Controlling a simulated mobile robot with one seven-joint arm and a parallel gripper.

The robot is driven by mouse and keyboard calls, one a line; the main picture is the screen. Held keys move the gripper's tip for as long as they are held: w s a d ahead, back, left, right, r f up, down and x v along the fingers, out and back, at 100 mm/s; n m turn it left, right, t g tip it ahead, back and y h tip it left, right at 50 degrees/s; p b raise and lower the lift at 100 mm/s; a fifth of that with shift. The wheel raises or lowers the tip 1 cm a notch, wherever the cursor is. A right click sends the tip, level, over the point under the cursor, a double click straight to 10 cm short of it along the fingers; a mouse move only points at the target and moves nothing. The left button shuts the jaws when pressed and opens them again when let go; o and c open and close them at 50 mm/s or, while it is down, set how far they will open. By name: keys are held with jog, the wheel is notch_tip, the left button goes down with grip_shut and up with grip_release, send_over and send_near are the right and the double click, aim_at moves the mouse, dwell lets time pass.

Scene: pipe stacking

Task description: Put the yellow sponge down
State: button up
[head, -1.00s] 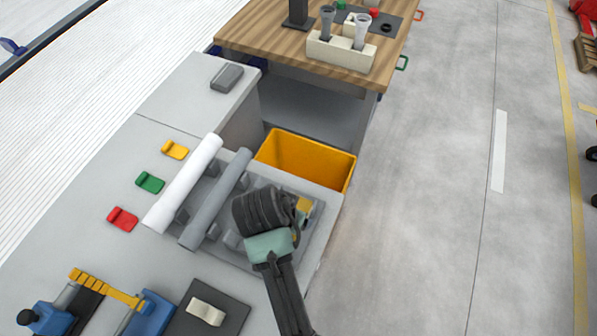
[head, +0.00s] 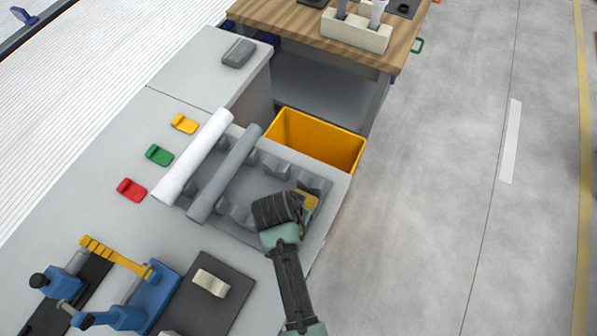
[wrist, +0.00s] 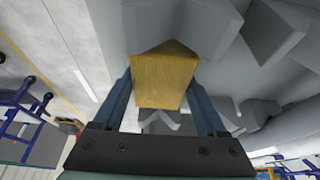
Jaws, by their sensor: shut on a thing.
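The yellow sponge (wrist: 163,80) is a block held between the two fingers of my gripper (wrist: 163,98) in the wrist view. Grey surfaces of the pipe rack lie close behind it. In the head view my gripper (head: 302,206) is over the right end of the grey rack (head: 228,226). A yellow piece of the sponge (head: 309,199) shows beside the dark wrist there, and the rest is hidden. I cannot tell whether the sponge touches the rack.
A white pipe (head: 193,156) and a grey pipe (head: 224,173) lie across the rack's left part. A yellow bin (head: 318,142) stands behind it. Red (head: 131,190), green (head: 159,155) and yellow (head: 184,124) clips lie to the left. A blue clamp (head: 140,295) is in front.

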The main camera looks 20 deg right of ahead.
jog(key=shift+f, duration=0.15)
jog(key=o, duration=1)
jog(key=shift+o, duration=0.6)
jog(key=shift+f, duration=0.1)
jog(key=shift+s, duration=0.15)
